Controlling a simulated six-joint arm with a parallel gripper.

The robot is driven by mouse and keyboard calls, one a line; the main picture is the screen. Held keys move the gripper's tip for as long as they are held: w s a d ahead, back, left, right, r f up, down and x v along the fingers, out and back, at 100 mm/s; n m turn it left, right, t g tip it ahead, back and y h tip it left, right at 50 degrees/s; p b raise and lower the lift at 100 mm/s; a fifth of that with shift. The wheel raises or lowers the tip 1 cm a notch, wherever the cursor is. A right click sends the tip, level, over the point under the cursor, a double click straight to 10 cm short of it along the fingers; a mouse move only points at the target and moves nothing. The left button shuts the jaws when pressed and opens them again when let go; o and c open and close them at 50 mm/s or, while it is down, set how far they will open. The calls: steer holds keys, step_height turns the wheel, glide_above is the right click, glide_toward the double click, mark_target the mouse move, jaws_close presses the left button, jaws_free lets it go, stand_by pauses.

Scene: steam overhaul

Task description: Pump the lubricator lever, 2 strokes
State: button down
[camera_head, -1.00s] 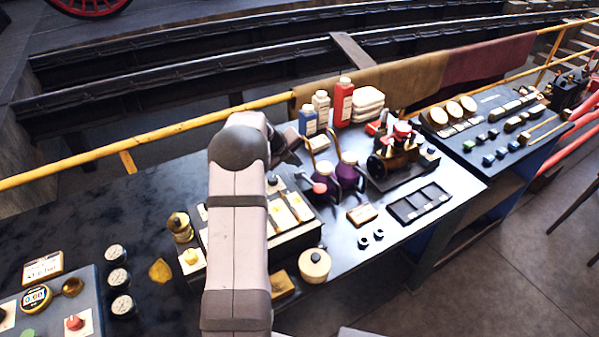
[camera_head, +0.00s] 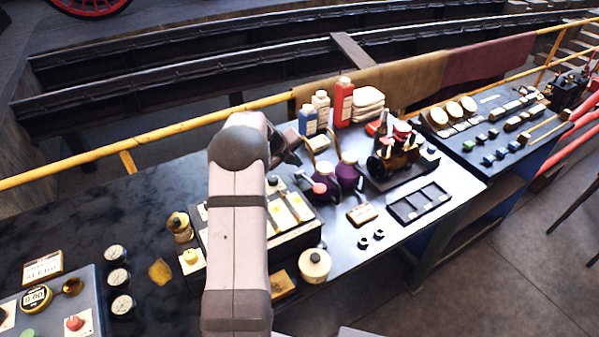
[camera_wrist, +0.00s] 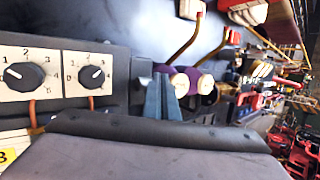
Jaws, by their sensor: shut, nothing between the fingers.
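In the head view my arm hides part of the bench and the fingertips cannot be made out. The lever is not clear in the wrist view.
Numbered black dials (camera_wrist: 25,76) are at the left of the wrist view. In the head view, bottles (camera_head: 343,101), a small engine model (camera_head: 393,158) and a black tray (camera_head: 418,203) stand on the right. A cream pot (camera_head: 314,265) stands near the front edge.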

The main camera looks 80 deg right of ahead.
steer(key=shift+f, duration=0.15)
steer(key=shift+s+a+f, duration=0.1)
steer(key=shift+f, duration=0.15)
steer(key=shift+f, duration=0.2)
stand_by(0.8)
